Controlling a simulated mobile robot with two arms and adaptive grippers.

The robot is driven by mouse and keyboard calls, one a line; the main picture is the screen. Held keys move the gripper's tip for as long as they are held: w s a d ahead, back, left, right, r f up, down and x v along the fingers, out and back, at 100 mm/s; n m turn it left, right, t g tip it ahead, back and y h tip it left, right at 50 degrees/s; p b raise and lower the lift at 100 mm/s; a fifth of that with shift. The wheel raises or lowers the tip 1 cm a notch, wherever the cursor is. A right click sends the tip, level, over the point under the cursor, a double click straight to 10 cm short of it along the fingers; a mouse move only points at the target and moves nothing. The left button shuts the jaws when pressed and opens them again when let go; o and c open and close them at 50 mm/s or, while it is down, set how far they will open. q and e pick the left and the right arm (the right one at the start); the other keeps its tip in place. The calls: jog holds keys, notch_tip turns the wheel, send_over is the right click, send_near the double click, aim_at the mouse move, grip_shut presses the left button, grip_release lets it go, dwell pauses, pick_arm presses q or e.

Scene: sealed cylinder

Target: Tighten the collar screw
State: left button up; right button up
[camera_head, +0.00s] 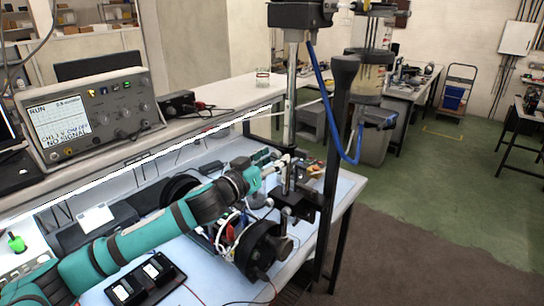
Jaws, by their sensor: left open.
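My left arm reaches in from the lower left, and my left gripper (283,163) is at the metal post (291,110) of a stand, just above its dark base block (297,205). The gripper is open, with its small fingertips close to the post; I cannot tell if they touch it. The collar screw is too small or hidden to make out. A clear cylinder (371,55) with metal fittings stands to the right behind a dark upright. My right gripper is not in view.
A blue hose (326,95) curves down between the post and the cylinder. The dark upright (340,130) stands right of the post. An oscilloscope (90,115) sits on the shelf at left. A black two-part tray (145,278) and loose cables lie on the light-blue bench top (215,285).

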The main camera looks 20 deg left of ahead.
pick_arm(q)
grip_shut()
dwell(0.3)
